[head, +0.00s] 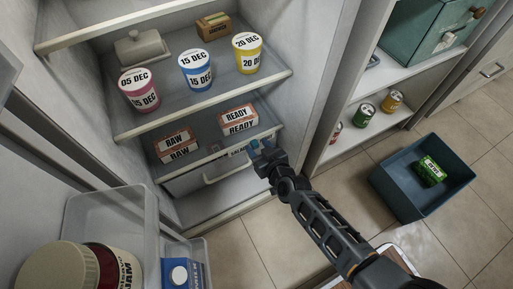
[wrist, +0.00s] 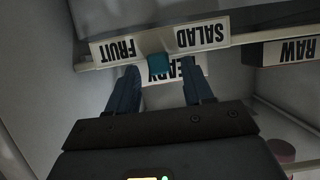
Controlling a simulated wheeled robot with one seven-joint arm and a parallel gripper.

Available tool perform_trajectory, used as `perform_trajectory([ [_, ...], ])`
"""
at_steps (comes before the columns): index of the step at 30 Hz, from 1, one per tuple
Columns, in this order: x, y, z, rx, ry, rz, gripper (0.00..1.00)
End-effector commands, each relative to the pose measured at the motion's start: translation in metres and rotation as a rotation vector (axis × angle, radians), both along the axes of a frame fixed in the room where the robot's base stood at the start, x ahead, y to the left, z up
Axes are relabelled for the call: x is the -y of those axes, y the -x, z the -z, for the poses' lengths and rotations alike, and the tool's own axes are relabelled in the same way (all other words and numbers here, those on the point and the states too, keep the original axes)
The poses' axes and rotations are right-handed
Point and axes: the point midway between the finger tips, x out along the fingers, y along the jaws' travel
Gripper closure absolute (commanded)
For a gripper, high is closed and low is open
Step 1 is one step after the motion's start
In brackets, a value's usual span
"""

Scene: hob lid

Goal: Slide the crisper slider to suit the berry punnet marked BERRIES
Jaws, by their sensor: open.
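The crisper drawer (head: 215,174) is at the bottom of the open fridge, with a pale handle across its front. In the wrist view, upside down, its front strip carries a FRUIT label (wrist: 118,48) at left and a SALAD label (wrist: 202,36) at right. The teal slider knob (wrist: 158,65) sits between the two labels, roughly midway. My gripper (wrist: 160,82) is open, with one finger on each side of the knob; I cannot tell if either touches it. In the head view my gripper (head: 260,147) is at the drawer's right end. I see no punnet legibly marked BERRIES.
Boxes marked RAW (head: 178,144) and READY (head: 239,120) stand on the shelf just above the drawer. Dated tubs (head: 197,70) stand on the shelf above. A blue crate (head: 395,196) holding a green packet (head: 430,170) is on the floor at right.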

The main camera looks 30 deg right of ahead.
Motion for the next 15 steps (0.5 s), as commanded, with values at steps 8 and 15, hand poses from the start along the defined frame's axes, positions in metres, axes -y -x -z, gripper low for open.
perform_trajectory([
  [8, 0.0003, -0.0136, 0.0062, -0.001, 0.000, 0.000, 0.49],
  [15, 0.0002, -0.0135, 0.0057, -0.001, 0.000, 0.000, 0.54],
])
